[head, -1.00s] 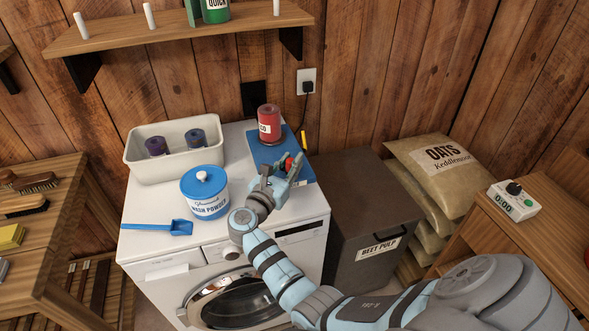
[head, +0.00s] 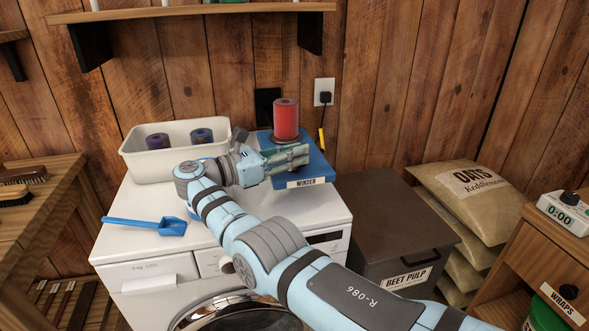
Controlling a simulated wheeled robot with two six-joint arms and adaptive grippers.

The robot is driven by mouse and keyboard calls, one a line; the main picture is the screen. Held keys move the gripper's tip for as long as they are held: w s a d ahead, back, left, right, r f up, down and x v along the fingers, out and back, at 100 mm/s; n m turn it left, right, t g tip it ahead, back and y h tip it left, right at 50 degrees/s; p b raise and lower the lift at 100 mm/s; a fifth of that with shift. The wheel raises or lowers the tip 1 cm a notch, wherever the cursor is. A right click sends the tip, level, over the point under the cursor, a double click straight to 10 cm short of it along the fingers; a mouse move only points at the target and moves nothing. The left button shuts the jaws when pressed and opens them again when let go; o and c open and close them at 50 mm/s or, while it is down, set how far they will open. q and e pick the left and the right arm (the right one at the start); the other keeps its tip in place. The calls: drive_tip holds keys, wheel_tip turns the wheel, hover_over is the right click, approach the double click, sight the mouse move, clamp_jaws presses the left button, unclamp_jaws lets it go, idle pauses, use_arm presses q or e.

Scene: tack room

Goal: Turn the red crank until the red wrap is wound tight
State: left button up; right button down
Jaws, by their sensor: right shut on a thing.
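The blue winder (head: 318,166), labelled WINDER on its front edge, sits at the back right of the white washing machine's top. The red wrap (head: 286,118) stands upright on it as a roll, with no label on the side facing me. My right gripper (head: 288,158) reaches across from the left just in front of the roll, low over the winder. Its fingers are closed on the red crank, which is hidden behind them. My left gripper is out of view.
A cream bin (head: 176,166) with two wraps stands behind my right arm, at the back left. A blue scoop (head: 150,225) lies on the washer top (head: 120,212). The beet pulp bin (head: 390,215) stands to the right, close by the washer.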

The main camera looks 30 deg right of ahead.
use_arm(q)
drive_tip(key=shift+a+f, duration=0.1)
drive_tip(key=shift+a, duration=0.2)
use_arm(e)
drive_tip(key=shift+f, duration=0.1)
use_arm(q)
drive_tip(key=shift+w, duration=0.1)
use_arm(e)
drive_tip(key=c, duration=1.4)
unclamp_jaws()
drive_tip(key=shift+d, duration=0.1)
wheel_tip(320, 180, up, 10)
drive_tip(key=shift+r, duration=0.1)
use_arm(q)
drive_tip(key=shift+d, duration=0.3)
